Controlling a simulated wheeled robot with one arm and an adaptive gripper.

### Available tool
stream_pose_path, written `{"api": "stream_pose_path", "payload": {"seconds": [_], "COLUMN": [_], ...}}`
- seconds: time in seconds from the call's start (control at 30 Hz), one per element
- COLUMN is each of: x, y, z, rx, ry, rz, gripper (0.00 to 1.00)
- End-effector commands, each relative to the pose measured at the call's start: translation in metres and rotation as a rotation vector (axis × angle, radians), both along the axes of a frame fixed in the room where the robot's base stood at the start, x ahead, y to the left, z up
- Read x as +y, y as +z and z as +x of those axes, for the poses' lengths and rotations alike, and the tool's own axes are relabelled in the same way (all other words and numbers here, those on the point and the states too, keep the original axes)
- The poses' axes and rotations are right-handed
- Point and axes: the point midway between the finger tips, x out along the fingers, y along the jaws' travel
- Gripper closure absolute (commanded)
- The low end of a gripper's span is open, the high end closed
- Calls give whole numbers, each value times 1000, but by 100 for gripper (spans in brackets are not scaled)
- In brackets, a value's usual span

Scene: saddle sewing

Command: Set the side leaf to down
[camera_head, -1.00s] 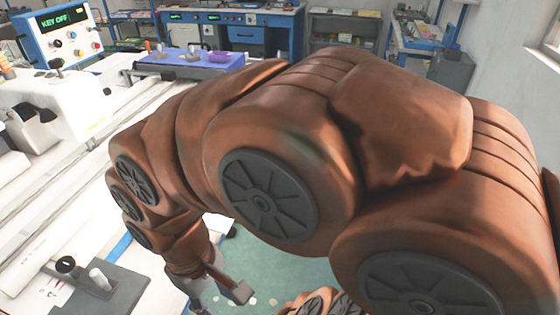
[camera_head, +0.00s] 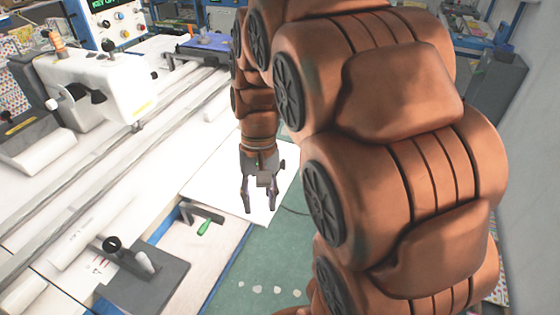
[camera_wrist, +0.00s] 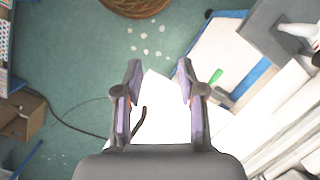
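The side leaf (camera_head: 222,190) is a flat white panel sticking out from the right side of the sewing table. It looks about level with the tabletop. It also shows in the wrist view (camera_wrist: 163,120), beyond and between my fingers. A grey bracket with a green handle (camera_head: 204,228) sits at the near edge of the leaf; the green handle also shows in the wrist view (camera_wrist: 215,76). My gripper (camera_head: 260,208) points down over the outer part of the leaf. In the wrist view its two fingers (camera_wrist: 157,90) are wide apart with nothing between them.
A white sewing machine (camera_head: 95,85) and long rails (camera_head: 120,150) are on the table. A grey plate with a black knob (camera_head: 145,275) is at the near edge. Green floor (camera_head: 265,262) lies open right of the table. A dark cable (camera_wrist: 70,122) lies on the floor.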

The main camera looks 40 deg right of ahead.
Motion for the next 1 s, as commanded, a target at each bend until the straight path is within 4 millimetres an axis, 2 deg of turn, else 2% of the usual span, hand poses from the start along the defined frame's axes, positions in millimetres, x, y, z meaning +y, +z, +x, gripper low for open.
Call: {"api": "stream_pose_path", "payload": {"seconds": [0.03, 0.2, 0.37, 0.6, 0.8, 1.0], "x": [-10, -42, -74, -131, -173, -199], "y": [2, 2, -3, -17, -33, -44], "z": [14, 55, 88, 131, 153, 165], "rx": [5, 13, 24, 29, 37, 33], "ry": [-42, -157, -259, -398, -490, -540], "rz": [9, 35, 69, 122, 172, 203], "gripper": [61, 61, 61, 61, 61, 61]}}
